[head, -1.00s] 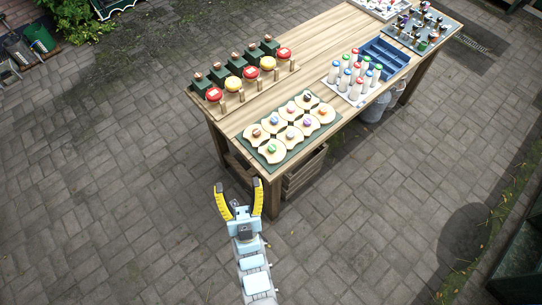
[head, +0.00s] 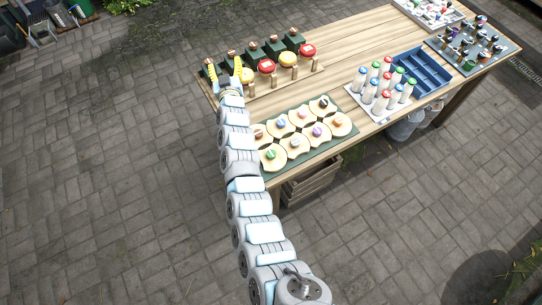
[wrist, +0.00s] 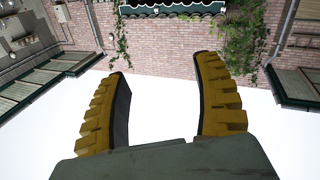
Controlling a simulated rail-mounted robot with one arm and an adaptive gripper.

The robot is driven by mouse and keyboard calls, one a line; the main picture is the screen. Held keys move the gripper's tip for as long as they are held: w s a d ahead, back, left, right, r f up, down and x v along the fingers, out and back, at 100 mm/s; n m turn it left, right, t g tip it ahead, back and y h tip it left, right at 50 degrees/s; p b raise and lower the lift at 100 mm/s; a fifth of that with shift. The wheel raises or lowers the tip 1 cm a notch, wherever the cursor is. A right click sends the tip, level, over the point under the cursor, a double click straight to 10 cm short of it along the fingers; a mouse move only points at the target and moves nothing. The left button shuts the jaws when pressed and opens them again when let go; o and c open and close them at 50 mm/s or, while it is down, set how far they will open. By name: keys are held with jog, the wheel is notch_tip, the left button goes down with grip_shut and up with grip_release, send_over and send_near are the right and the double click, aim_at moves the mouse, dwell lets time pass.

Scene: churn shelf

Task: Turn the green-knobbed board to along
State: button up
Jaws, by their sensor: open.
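The green-knobbed board (head: 274,166) is a cream, wavy-edged board at the near left corner of a dark green mat (head: 294,169) on the wooden table. Its green knob (head: 271,155) is in sight; which way the board is turned is hard to tell. Several similar boards with other knob colours lie close around it. My gripper (head: 224,73) is open and empty, up at the left end of the row of churns, beyond the board and apart from it. My arm passes just left of the mat and hides part of its left edge. In the wrist view, the open yellow fingers (wrist: 160,100) hold nothing.
Dark green churns (head: 272,48) with red and yellow discs stand along the far left edge. White bottles with coloured caps (head: 382,87) and a blue divided tray (head: 415,76) lie right of the mat. Bare table planks (head: 345,45) run between.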

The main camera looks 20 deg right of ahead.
jog(key=w+a+f+n+g+y+b, duration=0.1)
jog(key=w+a+n+g+y+b, duration=0.15)
jog(key=w+n+y, duration=0.2)
jog(key=n+g+b, duration=0.8)
jog(key=n+g, duration=0.3)
jog(key=g, duration=0.4)
send_over(271, 153)
notch_tip(271, 153, down, 12)
jog(key=shift+h, duration=0.35)
notch_tip(271, 153, down, 15)
jog(key=shift+r, duration=0.1)
jog(key=shift+f+m, duration=0.25)
jog(key=shift+f, duration=0.25)
grip_shut()
